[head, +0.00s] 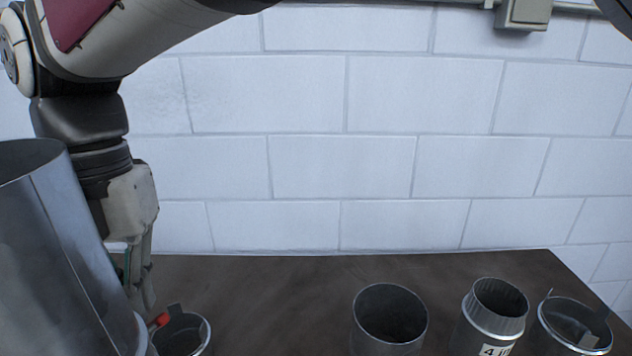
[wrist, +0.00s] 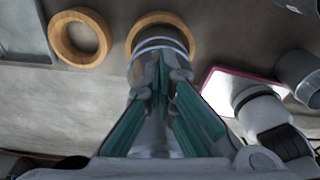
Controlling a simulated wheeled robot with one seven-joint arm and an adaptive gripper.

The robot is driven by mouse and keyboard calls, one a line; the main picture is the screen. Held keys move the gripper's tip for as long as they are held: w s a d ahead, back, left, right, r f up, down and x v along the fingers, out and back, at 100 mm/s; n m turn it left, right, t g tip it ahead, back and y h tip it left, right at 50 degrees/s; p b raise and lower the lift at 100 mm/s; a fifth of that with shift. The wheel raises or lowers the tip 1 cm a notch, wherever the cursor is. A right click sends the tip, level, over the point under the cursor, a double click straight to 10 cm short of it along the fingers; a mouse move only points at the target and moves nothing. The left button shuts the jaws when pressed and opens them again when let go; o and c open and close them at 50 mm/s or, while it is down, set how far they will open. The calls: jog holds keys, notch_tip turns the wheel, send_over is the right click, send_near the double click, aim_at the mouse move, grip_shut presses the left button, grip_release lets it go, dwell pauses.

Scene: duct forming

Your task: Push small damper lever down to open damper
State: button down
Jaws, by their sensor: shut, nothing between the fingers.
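A small grey duct piece (head: 190,335) stands on the table at the lower left of the head view, its bottom cut off by the frame. A small lever with a red end (head: 162,319) shows at its left rim. My gripper (head: 148,303) points down just above and left of the lever; whether it touches the lever I cannot tell. In the wrist view my gripper (wrist: 165,68) is shut and empty, its tips in front of a round grey metal piece (wrist: 160,40) by a wooden ring. The lever is not clear there.
A large sheet-metal cylinder (head: 60,260) stands close at left, partly hiding my gripper. Several other duct pieces stand at right, including an open one (head: 390,315) and a crimped one (head: 495,305). Bare table (head: 280,300) lies between. A loose wooden ring (wrist: 56,40) shows in the wrist view.

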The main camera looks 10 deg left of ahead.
jog(key=shift+f, duration=0.5)
jog(key=w, duration=0.2)
jog(key=w+r, duration=0.1)
jog(key=shift+a+p, duration=0.3)
jog(key=shift+a, duration=0.05)
jog(key=shift+r, duration=0.1)
notch_tip(320, 180, up, 12)
jog(key=w, duration=0.1)
dwell(0.6)
